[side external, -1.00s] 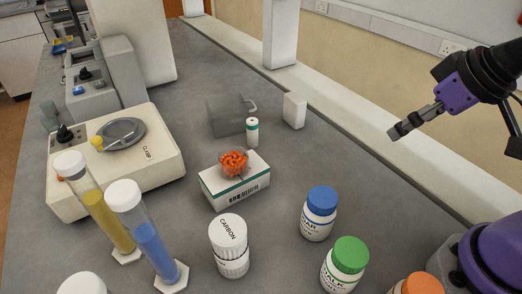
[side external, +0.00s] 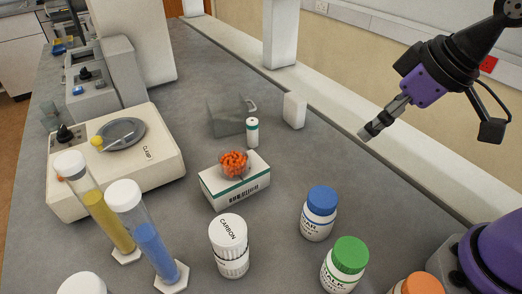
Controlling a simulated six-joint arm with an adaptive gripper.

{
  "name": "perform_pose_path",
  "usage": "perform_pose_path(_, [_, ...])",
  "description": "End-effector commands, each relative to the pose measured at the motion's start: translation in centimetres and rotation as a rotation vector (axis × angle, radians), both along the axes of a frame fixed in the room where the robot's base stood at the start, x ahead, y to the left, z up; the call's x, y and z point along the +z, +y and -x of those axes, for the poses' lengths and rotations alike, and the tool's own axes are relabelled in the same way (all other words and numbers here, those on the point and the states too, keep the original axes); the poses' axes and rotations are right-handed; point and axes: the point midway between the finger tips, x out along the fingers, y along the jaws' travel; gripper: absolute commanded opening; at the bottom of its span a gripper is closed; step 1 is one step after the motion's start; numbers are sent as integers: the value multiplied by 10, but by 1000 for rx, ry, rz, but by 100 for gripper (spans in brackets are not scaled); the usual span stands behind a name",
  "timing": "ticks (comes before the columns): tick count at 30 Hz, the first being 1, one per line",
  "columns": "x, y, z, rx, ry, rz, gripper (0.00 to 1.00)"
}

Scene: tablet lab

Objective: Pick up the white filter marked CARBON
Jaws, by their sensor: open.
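The white filter marked CARBON (side external: 229,246) stands upright on the grey bench at the lower middle, with its lettering on the top. My gripper (side external: 369,132) is at the upper right, pointing down and to the left. It is open and empty, above the bench's back edge and well apart from the filter. Nothing hides the filter.
A blue-capped bottle (side external: 319,213) and a green-capped bottle (side external: 344,264) stand right of the filter. A white box (side external: 235,187) with orange beads on it is behind. Tubes of yellow (side external: 106,220) and blue (side external: 152,243) stand left. Bare bench lies behind the blue-capped bottle.

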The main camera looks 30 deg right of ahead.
Motion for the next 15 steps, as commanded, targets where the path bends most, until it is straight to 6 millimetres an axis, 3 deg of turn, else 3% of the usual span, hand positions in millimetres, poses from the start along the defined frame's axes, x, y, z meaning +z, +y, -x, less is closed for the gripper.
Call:
perform_pose_path(4, [-7, 84, -24, 331, 37, 18, 96])
perform_pose_path(9, [-26, 173, -22, 633, 59, 32, 96])
perform_pose_path(12, [-36, 205, -14, 738, 65, 36, 96])
perform_pose_path(15, [-44, 221, -10, 784, 69, 39, 96])
